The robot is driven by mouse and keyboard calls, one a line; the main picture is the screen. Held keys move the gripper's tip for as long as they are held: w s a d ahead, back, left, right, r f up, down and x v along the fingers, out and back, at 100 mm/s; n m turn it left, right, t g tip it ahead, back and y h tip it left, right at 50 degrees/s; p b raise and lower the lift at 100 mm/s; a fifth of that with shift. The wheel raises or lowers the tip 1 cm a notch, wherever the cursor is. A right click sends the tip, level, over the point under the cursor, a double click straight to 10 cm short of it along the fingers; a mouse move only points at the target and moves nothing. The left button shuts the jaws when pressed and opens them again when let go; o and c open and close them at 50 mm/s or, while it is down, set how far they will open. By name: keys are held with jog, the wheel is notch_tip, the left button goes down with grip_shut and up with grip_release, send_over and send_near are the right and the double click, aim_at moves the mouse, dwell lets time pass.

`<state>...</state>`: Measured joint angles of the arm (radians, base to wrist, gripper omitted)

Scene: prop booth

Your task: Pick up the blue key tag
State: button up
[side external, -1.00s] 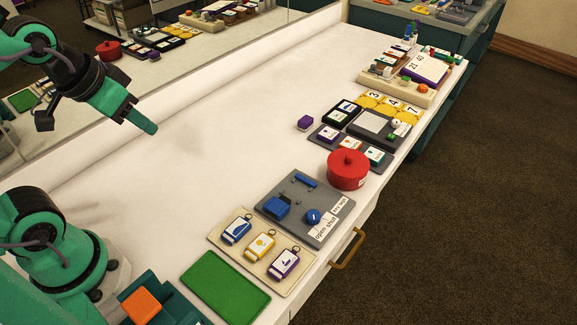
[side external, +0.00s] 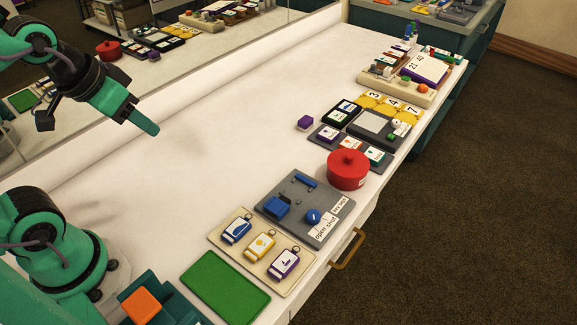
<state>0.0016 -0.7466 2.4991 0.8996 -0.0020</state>
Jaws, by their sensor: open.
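The blue key tag (side external: 236,230) has a white label and a small ring at its upper end. It lies on a beige board (side external: 222,246), left of a yellow key tag (side external: 260,244) and a purple key tag (side external: 284,262). My gripper (side external: 146,127) is at the upper left, raised above the white table and well apart from the blue tag. It is open, with nothing seen in it. The gap between its fingers is hard to make out from this side.
A green mat (side external: 225,288) lies in front of the board. A grey panel (side external: 318,233) with blue parts and a red lidded pot (side external: 348,170) stand to the right. A mirror (side external: 230,55) runs along the back. The table's middle (side external: 210,130) is clear.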

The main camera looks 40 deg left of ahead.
jog(key=w+d+f+g, duration=0.3)
jog(key=w+d+f, duration=0.3)
jog(key=d, duration=0.1)
jog(key=g, duration=0.3)
send_over(241, 223)
notch_tip(241, 223, down, 10)
jog(key=shift+f, duration=0.2)
jog(key=shift+f, duration=1.3)
jog(key=shift+f, duration=0.1)
jog(key=shift+f, duration=2.45)
jog(key=shift+c, duration=0.3)
jog(key=c, duration=0.7)
